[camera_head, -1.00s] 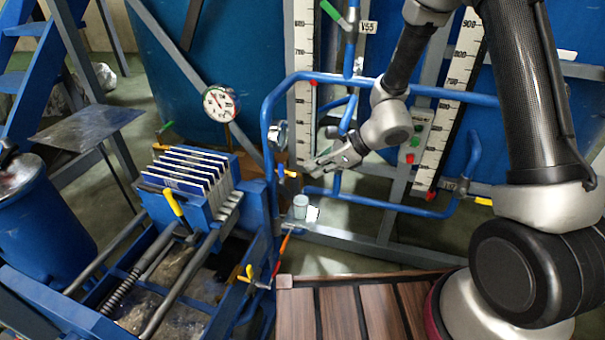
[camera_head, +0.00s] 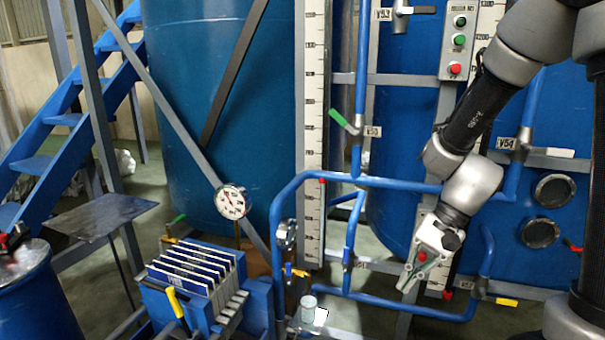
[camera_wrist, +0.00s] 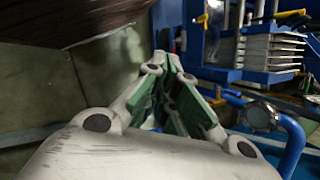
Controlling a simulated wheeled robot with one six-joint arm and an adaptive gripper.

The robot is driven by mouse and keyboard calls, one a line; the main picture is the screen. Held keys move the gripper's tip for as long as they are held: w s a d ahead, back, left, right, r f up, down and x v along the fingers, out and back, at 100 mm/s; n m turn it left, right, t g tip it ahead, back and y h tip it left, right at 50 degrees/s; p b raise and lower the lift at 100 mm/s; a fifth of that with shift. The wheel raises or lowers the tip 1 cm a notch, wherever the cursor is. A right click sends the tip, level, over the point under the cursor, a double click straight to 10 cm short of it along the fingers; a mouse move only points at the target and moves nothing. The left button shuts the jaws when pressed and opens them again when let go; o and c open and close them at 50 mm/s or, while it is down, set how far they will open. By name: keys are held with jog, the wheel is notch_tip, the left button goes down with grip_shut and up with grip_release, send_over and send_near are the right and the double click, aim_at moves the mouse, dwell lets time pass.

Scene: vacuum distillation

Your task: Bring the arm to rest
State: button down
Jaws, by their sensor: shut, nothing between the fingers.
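My gripper (camera_head: 408,284) hangs from my arm at the right of the head view, pointing down and slightly left. It is in front of the blue piping and clear of it as far as I can see. In the wrist view my gripper (camera_wrist: 172,70) shows its green-lined fingers converging at the tips. It is shut with nothing held.
Blue pipes (camera_head: 400,183) run behind my arm. A pressure gauge (camera_head: 231,202), a plate filter press (camera_head: 195,272) and a small clear cup (camera_head: 309,306) stand to the left. A button box (camera_head: 459,40) is at the upper right. A blue tank (camera_head: 225,110) fills the back.

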jog(key=s+d+r+n+t+h, duration=0.2)
jog(key=s+d+r+n+t, duration=0.1)
jog(key=d+r, duration=0.4)
jog(key=s+d+r+n+t+h, duration=0.3)
jog(key=s+d+r, duration=0.2)
jog(key=d+r, duration=0.2)
notch_tip(320, 180, up, 3)
jog(key=shift+s+d+f+n+h, duration=0.2)
jog(key=shift+s+d+n+h, duration=0.1)
jog(key=shift+n, duration=0.1)
